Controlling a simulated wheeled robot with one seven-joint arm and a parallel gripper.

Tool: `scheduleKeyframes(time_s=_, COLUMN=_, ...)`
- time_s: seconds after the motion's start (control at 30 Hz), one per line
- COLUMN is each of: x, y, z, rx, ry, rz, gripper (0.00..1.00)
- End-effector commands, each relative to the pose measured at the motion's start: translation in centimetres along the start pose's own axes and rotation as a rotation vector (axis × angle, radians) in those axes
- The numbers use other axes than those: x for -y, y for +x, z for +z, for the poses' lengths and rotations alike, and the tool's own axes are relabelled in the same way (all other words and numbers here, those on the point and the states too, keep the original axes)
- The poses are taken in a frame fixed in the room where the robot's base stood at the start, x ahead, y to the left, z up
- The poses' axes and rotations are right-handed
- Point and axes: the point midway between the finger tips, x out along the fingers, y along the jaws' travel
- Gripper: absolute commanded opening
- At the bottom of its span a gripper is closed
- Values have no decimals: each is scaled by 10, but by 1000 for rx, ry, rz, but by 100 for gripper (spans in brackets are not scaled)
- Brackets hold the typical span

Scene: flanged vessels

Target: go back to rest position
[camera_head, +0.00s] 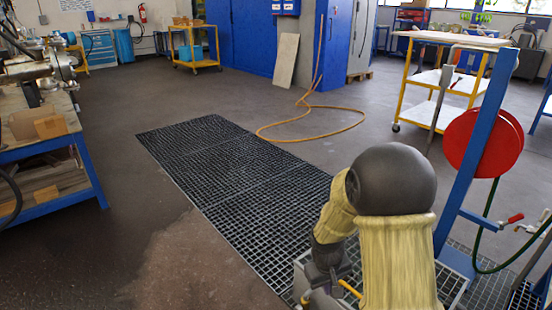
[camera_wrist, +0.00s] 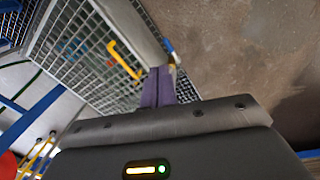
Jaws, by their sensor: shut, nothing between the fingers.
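My gripper (camera_wrist: 158,88) shows in the wrist view as two purple-grey fingers pressed together, with nothing between them. The fingers point toward a metal grating tray (camera_wrist: 75,75) with a yellow handle (camera_wrist: 124,60). I cannot tell how far the fingertips are from it. In the head view my arm, with yellow sleeves and a dark round joint, is folded at the lower right. Its wrist hangs over the grating tray, and the fingers are not clearly visible there. No flanged vessel is in or touching my gripper.
A blue post with a red hose reel (camera_head: 483,140) stands right of my arm. A blue-framed workbench (camera_head: 75,140) is at the left. A yellow trolley (camera_head: 452,83) stands at the back right. An orange hose (camera_head: 310,138) lies beyond the floor grate (camera_head: 215,180).

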Motion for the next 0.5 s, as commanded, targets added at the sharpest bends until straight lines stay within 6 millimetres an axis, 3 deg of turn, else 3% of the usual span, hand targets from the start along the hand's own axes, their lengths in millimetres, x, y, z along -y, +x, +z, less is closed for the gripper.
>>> scheduleKeyframes(time_s=0.03, x=-2, y=-20, z=10, rx=-20, ry=33, rz=-8, gripper=0)
scheduleKeyframes(time_s=0.2, x=-2, y=-64, z=46, rx=-73, ry=137, rz=-41, gripper=0)
scheduleKeyframes(time_s=0.5, x=5, y=-110, z=97, rx=-147, ry=276, rz=-81, gripper=0)
